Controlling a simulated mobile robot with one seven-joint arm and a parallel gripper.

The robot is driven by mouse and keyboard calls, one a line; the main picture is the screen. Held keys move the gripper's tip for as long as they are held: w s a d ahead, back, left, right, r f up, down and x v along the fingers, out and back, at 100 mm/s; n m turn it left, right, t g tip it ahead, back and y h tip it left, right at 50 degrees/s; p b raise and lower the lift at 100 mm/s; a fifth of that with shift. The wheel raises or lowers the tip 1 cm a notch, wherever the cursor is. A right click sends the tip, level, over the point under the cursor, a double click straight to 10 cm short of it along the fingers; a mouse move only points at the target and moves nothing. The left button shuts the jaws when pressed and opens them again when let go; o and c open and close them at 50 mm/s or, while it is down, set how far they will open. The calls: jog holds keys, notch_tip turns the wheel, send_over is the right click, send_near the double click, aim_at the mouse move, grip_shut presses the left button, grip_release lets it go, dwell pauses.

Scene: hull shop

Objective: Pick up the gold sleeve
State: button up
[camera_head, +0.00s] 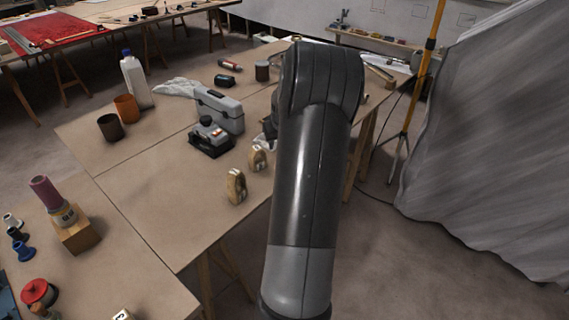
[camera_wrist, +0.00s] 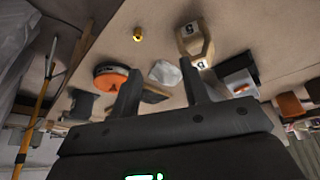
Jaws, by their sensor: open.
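A small gold piece, which looks like the gold sleeve (camera_wrist: 138,35), lies on the tan tabletop near the top of the wrist view. It stands apart from other things. I cannot make it out in the head view, where my arm covers part of the table. My gripper (camera_wrist: 159,67) is open, with nothing between its fingers. The gold piece shows beyond the fingertips, a little left of their middle. In the head view my gripper is mostly hidden behind my arm.
Two wooden blocks (camera_head: 237,187) (camera_head: 257,158) stand near the table edge. In the wrist view, an orange-and-black round thing (camera_wrist: 108,78) and a whitish lump (camera_wrist: 165,73) lie near the fingers. A grey toolbox (camera_head: 220,110) stands left of my arm. A yellow pole (camera_head: 425,65) stands at right.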

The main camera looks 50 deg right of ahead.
jog(key=shift+m, duration=0.4)
jog(key=d+f, duration=0.4)
jog(key=f, duration=0.1)
jog(key=d+f, duration=0.2)
jog(key=shift+s+f, duration=0.35)
jog(key=shift+f, duration=0.05)
jog(key=shift+w+x, duration=0.15)
jog(key=shift+x, duration=1.45)
jog(key=shift+w+x, duration=0.2)
jog(key=shift+x, duration=1.35)
jog(key=shift+a+r, duration=0.1)
jog(key=shift+a, duration=0.05)
jog(key=shift+c, duration=0.3)
grip_shut()
